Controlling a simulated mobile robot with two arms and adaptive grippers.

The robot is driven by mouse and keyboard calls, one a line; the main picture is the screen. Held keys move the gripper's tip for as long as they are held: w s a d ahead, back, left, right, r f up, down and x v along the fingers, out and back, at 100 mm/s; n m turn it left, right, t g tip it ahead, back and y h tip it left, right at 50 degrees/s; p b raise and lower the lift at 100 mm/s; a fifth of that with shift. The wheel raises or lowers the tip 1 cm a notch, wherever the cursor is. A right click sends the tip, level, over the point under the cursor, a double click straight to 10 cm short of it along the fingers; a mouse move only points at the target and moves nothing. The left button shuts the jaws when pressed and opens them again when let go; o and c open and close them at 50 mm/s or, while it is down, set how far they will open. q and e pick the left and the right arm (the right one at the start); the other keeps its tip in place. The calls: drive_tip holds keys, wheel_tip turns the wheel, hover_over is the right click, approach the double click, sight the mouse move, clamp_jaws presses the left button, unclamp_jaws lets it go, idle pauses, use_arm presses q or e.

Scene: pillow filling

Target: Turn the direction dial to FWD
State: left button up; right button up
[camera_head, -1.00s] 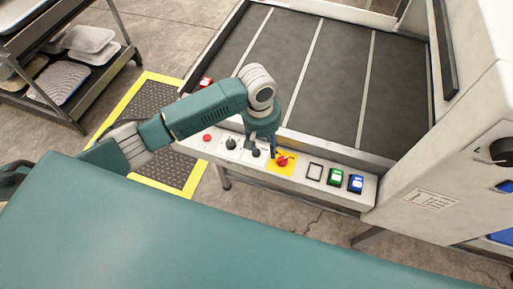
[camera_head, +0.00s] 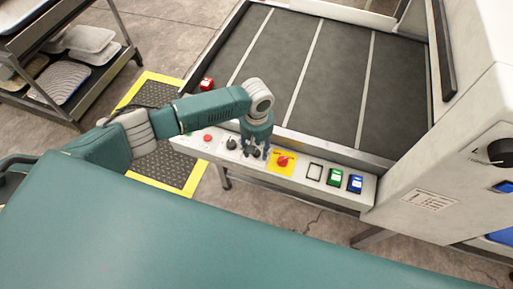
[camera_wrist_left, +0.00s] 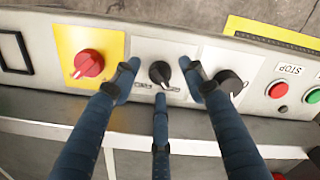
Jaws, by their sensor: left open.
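The direction dial (camera_head: 256,154) is a small black knob on the pale control panel (camera_head: 302,171). In the left wrist view the dial (camera_wrist_left: 159,72) sits on a white plate with small lettering, too partly hidden to read surely. My left gripper (camera_head: 255,150) points down over it. In the wrist view its three blue fingers (camera_wrist_left: 160,80) are spread open around the dial, one on each side and one at the near side. I cannot tell whether any finger touches it. My right gripper is not in view.
A red knob (camera_wrist_left: 89,63) on a yellow plate and another black knob (camera_wrist_left: 228,84) flank the dial closely. Red and green buttons, plus green (camera_head: 335,176) and blue (camera_head: 355,183) switches, share the panel. A dark conveyor (camera_head: 340,85) lies behind; a machine cabinet (camera_head: 460,165) stands right.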

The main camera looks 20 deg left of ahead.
use_arm(q)
drive_tip(key=shift+f, duration=0.25)
drive_tip(key=shift+c, duration=0.3)
clamp_jaws()
